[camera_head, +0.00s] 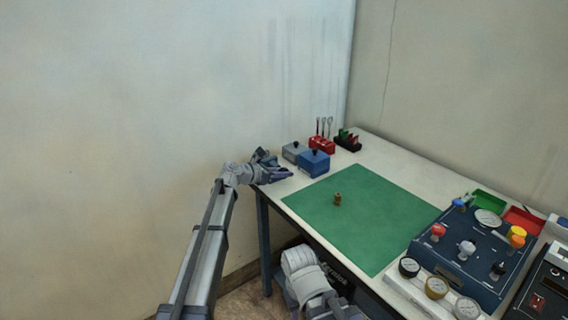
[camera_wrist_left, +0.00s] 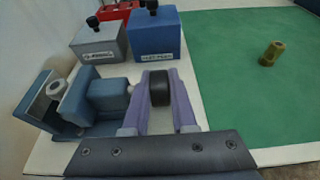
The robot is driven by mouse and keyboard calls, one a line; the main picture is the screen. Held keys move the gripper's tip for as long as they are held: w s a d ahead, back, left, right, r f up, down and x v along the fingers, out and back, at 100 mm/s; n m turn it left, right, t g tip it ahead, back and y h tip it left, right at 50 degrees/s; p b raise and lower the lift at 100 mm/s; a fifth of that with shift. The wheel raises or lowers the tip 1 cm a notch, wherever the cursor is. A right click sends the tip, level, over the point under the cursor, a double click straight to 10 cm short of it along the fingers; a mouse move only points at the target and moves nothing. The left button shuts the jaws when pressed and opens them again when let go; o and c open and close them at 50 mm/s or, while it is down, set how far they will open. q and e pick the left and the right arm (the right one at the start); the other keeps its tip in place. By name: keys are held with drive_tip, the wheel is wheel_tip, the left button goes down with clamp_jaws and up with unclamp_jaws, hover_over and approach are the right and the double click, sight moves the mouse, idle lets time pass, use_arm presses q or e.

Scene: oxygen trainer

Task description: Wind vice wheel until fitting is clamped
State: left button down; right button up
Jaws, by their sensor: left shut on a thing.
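The blue-grey vice (camera_wrist_left: 82,100) stands at the left table corner; in the head view it is small and partly behind my left gripper (camera_head: 284,174). A pale round fitting (camera_wrist_left: 57,89) sits between the vice jaws; I cannot tell whether both jaws touch it. The black vice wheel (camera_wrist_left: 160,88) is at the right end of the vice. My left gripper (camera_wrist_left: 161,90) has its purple fingers on either side of the wheel and is shut on it. My right arm shows at the bottom of the head view, with its fingers out of sight.
A grey box (camera_wrist_left: 100,42) and a blue box (camera_wrist_left: 152,34) with black knobs stand just behind the vice. A brass fitting (camera_head: 337,199) stands on the green mat (camera_head: 375,225). A dark gauge panel (camera_head: 470,245) is at the right. Most of the mat is clear.

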use_arm(q)
drive_tip(key=p, duration=0.1)
drive_tip(key=g+y+p, duration=0.1)
drive_tip(key=shift+d+r+y+p, duration=0.1)
drive_tip(key=shift+r+y+p, duration=0.1)
drive_tip(key=shift+y+p, duration=0.1)
drive_tip(key=shift+f+g+y+p, duration=0.25)
drive_tip(key=shift+g+y+p, duration=0.2)
drive_tip(key=shift+p, duration=0.25)
drive_tip(key=shift+s, duration=0.1)
drive_tip(key=c, duration=1)
unclamp_jaws()
